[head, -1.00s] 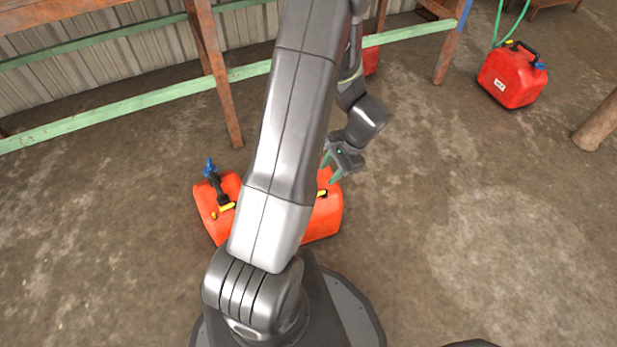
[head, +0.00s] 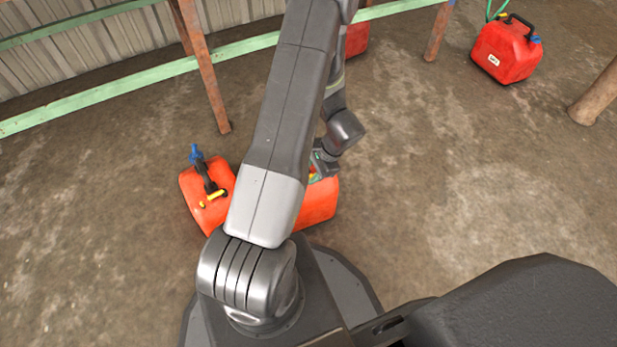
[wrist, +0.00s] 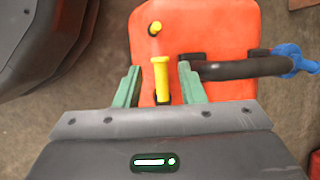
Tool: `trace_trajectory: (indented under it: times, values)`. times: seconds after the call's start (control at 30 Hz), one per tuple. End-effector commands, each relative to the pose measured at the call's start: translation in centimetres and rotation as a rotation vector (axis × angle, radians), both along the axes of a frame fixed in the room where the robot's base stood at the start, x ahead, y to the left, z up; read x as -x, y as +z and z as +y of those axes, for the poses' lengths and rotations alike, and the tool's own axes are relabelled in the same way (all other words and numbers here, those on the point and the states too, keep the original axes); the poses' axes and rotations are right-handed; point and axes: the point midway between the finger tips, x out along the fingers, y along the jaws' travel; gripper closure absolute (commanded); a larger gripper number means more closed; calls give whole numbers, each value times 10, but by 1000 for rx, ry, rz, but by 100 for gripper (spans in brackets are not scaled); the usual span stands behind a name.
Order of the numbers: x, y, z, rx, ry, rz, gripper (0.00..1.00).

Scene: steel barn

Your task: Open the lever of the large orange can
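An orange can (wrist: 222,28) fills the middle of the wrist view.
A red can (head: 505,52) stands at the upper right near a wooden post (head: 597,92). Another red can (head: 357,38) is partly hidden behind my arm. A wooden leg (head: 207,85) and green rails stand along the metal wall.

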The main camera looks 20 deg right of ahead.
Motion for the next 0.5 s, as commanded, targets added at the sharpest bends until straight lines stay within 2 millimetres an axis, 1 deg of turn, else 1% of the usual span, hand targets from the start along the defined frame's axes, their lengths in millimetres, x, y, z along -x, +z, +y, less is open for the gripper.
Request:
trace_trajectory:
  times: [0.03,0.17,0.47,0.5]
  values:
    - [-1,-8,2,0,0,0,64]
    - [-3,-14,6,-1,-1,0,64]
    - [-3,-15,7,0,-1,0,64]
    - [-3,-15,7,0,-1,0,68]
